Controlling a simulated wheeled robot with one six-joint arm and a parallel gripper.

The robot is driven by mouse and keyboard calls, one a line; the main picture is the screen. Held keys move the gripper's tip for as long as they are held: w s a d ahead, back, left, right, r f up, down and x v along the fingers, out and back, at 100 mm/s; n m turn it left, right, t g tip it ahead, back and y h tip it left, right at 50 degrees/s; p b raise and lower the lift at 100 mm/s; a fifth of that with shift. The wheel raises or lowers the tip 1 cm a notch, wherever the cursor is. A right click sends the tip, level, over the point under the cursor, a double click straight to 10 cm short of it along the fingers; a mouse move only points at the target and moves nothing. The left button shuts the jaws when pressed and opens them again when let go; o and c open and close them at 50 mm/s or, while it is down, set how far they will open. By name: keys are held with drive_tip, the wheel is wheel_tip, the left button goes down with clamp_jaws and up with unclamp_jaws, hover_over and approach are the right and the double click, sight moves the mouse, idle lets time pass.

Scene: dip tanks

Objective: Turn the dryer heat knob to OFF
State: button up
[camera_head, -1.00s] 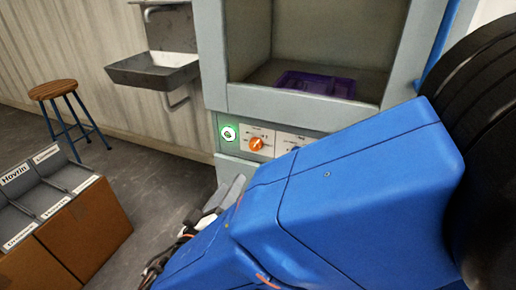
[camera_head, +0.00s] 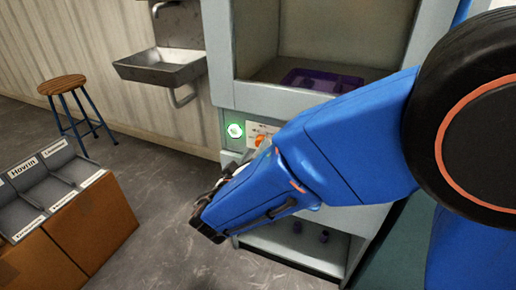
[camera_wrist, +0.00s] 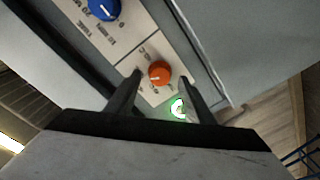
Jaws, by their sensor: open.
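The dryer's front panel carries an orange knob (camera_head: 262,141) beside a glowing green round button (camera_head: 235,130). My blue arm partly covers the panel in the head view. In the wrist view the orange knob (camera_wrist: 159,72) has a pale pointer line, and the lettering around it is too small to read. My gripper (camera_wrist: 160,82) is open, with its two dark fingers apart on either side of the knob in the picture. I cannot tell whether they touch it. The green button (camera_wrist: 178,107) shows near the right finger. A blue knob (camera_wrist: 104,9) sits on a neighbouring panel section.
A purple tray (camera_head: 305,80) lies in the dryer's open chamber. A metal sink (camera_head: 160,68) hangs on the wall at left, with a stool (camera_head: 62,86) below. Labelled grey bins (camera_head: 45,180) rest on a brown box (camera_head: 85,235). Bare floor lies between.

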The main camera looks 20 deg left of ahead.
drive_tip(key=shift+w, duration=1)
drive_tip(key=c, duration=1.1)
drive_tip(key=shift+o, duration=0.2)
drive_tip(key=shift+n, duration=0.4)
drive_tip(key=shift+n+h, duration=0.6)
drive_tip(key=shift+n, duration=10.6)
